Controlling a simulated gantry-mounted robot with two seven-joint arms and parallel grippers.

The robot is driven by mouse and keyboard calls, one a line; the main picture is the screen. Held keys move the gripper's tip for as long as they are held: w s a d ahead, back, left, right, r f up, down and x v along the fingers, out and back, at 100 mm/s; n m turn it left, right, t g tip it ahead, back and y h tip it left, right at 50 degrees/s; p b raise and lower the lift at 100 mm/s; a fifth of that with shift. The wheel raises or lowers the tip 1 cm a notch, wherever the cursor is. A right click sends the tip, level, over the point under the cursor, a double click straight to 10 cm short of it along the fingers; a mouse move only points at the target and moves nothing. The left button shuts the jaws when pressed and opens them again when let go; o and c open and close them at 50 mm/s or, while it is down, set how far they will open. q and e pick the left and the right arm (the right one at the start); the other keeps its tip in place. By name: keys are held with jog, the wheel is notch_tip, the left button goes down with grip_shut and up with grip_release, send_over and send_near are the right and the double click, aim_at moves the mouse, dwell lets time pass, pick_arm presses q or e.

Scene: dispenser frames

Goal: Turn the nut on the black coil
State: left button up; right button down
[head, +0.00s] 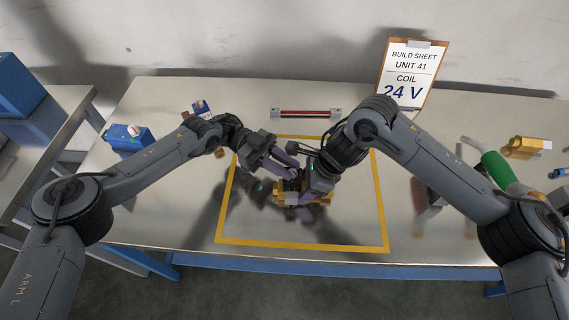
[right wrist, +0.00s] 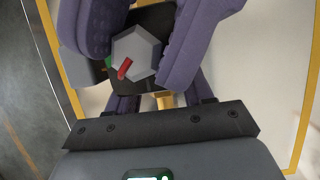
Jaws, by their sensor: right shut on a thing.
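A brass valve body (head: 281,198) with a black coil (head: 291,186) on it sits inside the yellow outline on the table, partly hidden by my grippers. In the right wrist view a grey hex nut (right wrist: 136,52) with a red mark (right wrist: 124,69) lies over the dark coil. My right gripper (head: 310,190) is low over the coil, its purple fingers on both sides of the nut, shut on it. My left gripper (head: 286,168) reaches in from the left, close beside the coil and my right gripper. The overlap hides whether its fingers are open or shut.
A clipboard (head: 409,55) reading coil 24 V stands at the back. A red-striped bar (head: 306,113) lies behind the yellow outline (head: 300,246). A blue coil (head: 127,138) is at left. A brass body (head: 522,148) and green handle (head: 498,170) are at right. The outline's front area is clear.

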pick_arm(q)
grip_shut()
jog(key=shift+w+d+f+m+g+y, duration=0.1)
jog(key=shift+w+d+m+g+y, duration=0.05)
jog(key=shift+m+g+y, duration=0.55)
jog(key=shift+w+d+m+g+y, duration=0.15)
jog(key=shift+m+g+y, duration=0.3)
jog(key=shift+g, duration=0.35)
jog(key=shift+m+g, duration=0.25)
jog(key=shift+g, duration=0.05)
jog(key=shift+s+a+y, duration=0.1)
jog(key=shift+y, duration=0.15)
jog(key=o, duration=0.8)
grip_release()
jog(key=shift+c, duration=0.2)
jog(key=shift+a+n+t+h, duration=0.1)
jog(key=shift+n+t+h, duration=0.3)
jog(key=shift+t+h, duration=0.1)
